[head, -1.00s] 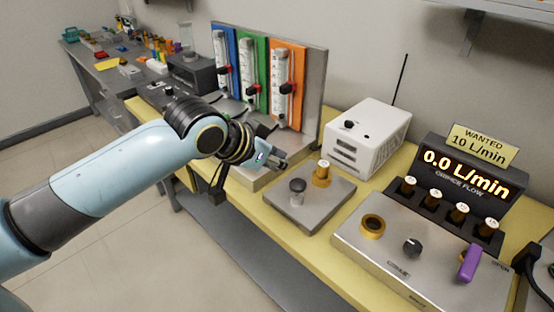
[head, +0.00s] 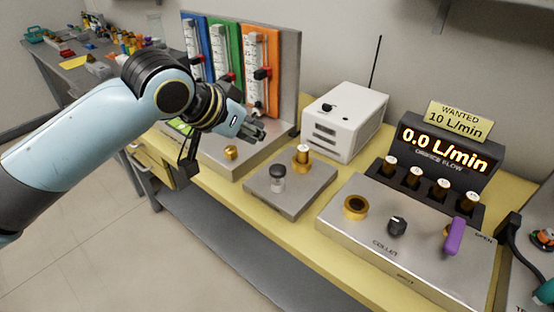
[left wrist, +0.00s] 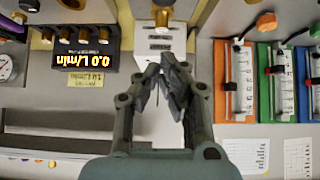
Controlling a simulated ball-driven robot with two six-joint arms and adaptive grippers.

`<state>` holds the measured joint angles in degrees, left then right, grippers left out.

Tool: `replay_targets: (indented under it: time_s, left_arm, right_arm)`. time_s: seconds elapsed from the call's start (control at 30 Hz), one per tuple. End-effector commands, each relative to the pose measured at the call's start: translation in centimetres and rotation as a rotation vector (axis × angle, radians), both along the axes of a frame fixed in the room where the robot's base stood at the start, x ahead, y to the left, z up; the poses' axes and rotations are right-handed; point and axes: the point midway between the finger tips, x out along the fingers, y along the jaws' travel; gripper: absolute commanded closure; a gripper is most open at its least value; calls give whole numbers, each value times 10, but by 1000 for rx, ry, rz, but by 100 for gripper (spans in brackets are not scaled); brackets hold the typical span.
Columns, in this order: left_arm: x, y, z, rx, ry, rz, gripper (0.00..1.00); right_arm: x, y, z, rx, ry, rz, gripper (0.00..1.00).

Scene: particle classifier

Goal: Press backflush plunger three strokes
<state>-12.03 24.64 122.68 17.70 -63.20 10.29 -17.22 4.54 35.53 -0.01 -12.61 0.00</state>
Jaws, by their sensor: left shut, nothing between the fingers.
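A small grey plate (head: 302,196) on the yellow bench carries a dark round-knobbed plunger (head: 278,171). Beside it stands a brass fitting with a pale top (head: 303,156). My left gripper (head: 262,132) is above and behind the plunger, apart from it, in front of the rotameter panel. Its fingers are closed and empty; they also show in the left wrist view (left wrist: 173,64), tips together. I cannot make out the plunger in the left wrist view. My right gripper is not in view.
A white box with an antenna (head: 343,118) stands behind the plate. The collet unit (head: 345,232) and a 0.0 L/min display (head: 446,150) are at right. The rotameter panel (head: 289,65) is behind my left gripper. The air above the plunger is clear.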

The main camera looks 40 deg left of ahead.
Motion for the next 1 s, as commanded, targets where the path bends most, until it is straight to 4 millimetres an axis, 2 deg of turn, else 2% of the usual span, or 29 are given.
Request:
replay_targets:
  time_s: [0.17, 0.27, 0.67, 0.8, 1.0]
  left_arm:
    - [4, 0, -5, -2, 0, 2, 100]
    - [14, -1, -13, -4, -1, 3, 100]
    - [72, -6, -72, -3, 1, 2, 100]
    - [70, -6, -94, -2, 3, 1, 100]
    - [70, -5, -109, 0, 0, 0, 100]
  right_arm:
    - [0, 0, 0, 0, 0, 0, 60]
    - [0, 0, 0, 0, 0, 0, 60]
    - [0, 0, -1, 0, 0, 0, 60]
    - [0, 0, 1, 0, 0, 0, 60]
    - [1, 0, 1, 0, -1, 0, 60]
